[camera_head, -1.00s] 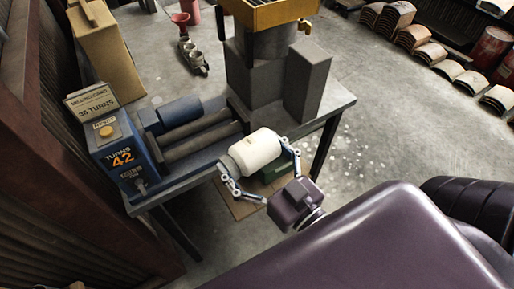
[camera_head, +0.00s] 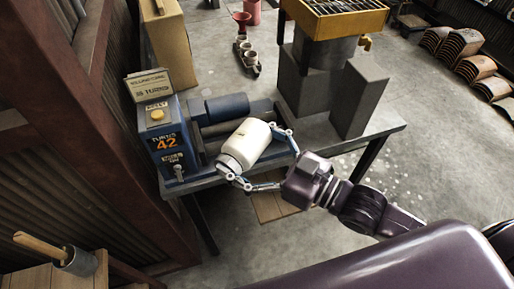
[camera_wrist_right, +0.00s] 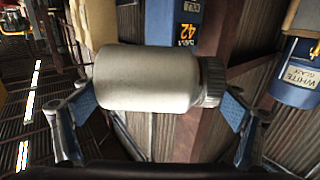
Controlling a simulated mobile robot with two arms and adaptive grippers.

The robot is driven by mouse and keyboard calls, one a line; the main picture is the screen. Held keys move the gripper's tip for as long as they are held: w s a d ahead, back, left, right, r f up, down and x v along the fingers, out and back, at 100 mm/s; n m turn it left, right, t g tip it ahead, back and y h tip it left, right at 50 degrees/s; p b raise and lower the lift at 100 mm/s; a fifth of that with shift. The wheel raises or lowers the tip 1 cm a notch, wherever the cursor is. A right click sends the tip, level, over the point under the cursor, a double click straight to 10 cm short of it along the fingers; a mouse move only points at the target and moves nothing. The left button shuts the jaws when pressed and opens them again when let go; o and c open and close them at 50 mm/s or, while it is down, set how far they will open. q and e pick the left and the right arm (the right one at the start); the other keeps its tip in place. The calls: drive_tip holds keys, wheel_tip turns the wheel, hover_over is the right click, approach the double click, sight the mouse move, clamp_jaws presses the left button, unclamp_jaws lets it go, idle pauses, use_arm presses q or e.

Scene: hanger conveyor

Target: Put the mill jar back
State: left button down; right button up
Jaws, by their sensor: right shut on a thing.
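The mill jar (camera_head: 246,144) is a cream-white cylinder with a grey lid. My right gripper (camera_head: 259,158) is shut around it, one finger at each end. In the right wrist view the jar (camera_wrist_right: 148,80) lies across between the two fingers (camera_wrist_right: 158,108), its ribbed grey lid to the right. The mill has a blue control box (camera_head: 170,137) reading "TURNS 42" and dark rollers (camera_head: 229,126). The jar appears in front of the rollers and hides part of them; I cannot tell whether it touches them. My left gripper is not in view.
Grey blocks (camera_head: 361,95) and a yellow-rimmed grate (camera_head: 335,8) stand right of the mill on the grey table (camera_head: 376,122). A wooden stand with a handled tool (camera_head: 74,260) is at the lower left. A blue "WHITE GLAZE" container (camera_wrist_right: 298,76) shows in the wrist view.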

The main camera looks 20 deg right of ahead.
drive_tip(key=w+a+r+n+g+y, duration=0.2)
drive_tip(key=a+n+g+y, duration=0.2)
drive_tip(key=a+g, duration=0.1)
drive_tip(key=shift+w+a, duration=0.3)
idle(0.5)
